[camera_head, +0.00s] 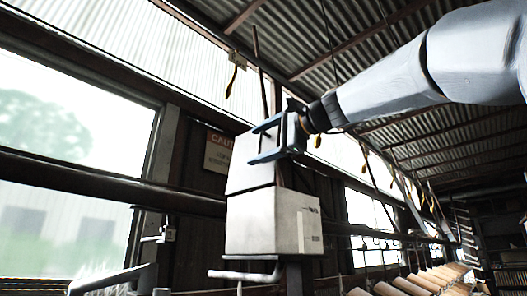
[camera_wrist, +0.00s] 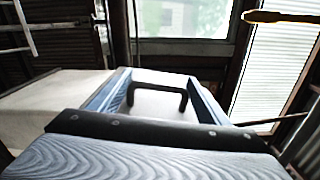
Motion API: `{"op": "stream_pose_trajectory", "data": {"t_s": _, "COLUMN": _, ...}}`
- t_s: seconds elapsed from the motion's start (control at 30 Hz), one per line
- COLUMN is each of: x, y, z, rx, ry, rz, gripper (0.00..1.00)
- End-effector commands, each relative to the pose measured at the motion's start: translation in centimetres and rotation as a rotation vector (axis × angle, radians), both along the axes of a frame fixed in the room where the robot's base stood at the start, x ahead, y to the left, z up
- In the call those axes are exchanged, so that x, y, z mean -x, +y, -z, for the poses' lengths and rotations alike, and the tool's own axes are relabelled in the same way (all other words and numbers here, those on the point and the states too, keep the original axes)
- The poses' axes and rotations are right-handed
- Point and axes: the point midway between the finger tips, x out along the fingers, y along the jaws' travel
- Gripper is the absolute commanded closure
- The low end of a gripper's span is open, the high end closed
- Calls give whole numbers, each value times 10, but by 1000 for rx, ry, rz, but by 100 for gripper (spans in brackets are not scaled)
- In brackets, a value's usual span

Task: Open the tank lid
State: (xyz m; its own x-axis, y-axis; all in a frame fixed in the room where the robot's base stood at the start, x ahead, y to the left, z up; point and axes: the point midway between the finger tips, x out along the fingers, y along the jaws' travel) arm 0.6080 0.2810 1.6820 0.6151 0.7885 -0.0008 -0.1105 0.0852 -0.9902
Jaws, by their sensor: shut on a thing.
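The tank (camera_head: 262,222) is a pale box on a dark stand in the middle of the head view. Its pale lid (camera_head: 245,176) is tilted above it, with a gap at the right side. My gripper (camera_head: 258,142) is at the lid's upper part, with its blue fingers spread around it. In the wrist view, the lid's black handle (camera_wrist: 158,88) lies between the two blue fingers (camera_wrist: 160,98), and my gripper is shut on it. The exact finger contact and the tank's inside are hidden.
A caution sign (camera_head: 219,152) hangs on the wall behind the tank. Yellow-tipped hooks (camera_head: 232,80) hang from overhead. Grey pipes (camera_head: 245,276) run below the tank at the front. A row of tan pieces (camera_head: 440,278) extends at the lower right.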

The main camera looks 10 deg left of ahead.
Motion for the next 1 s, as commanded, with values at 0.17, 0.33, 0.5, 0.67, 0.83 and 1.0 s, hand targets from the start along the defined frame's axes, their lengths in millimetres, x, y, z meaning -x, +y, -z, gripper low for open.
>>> {"op": "stream_pose_trajectory", "data": {"t_s": 0.17, "x": 4, "y": 1, "z": -3, "rx": 14, "ry": -29, "rz": 2, "gripper": 70}}
{"op": "stream_pose_trajectory", "data": {"t_s": 0.33, "x": 4, "y": 1, "z": -4, "rx": 17, "ry": -32, "rz": 3, "gripper": 70}}
{"op": "stream_pose_trajectory", "data": {"t_s": 0.5, "x": 4, "y": 1, "z": -4, "rx": 16, "ry": -33, "rz": 2, "gripper": 70}}
{"op": "stream_pose_trajectory", "data": {"t_s": 0.67, "x": 4, "y": 1, "z": -4, "rx": 16, "ry": -32, "rz": 2, "gripper": 22}}
{"op": "stream_pose_trajectory", "data": {"t_s": 0.83, "x": 4, "y": 2, "z": -2, "rx": 17, "ry": -28, "rz": 2, "gripper": 22}}
{"op": "stream_pose_trajectory", "data": {"t_s": 1.0, "x": 7, "y": -4, "z": -1, "rx": 17, "ry": -28, "rz": 3, "gripper": 22}}
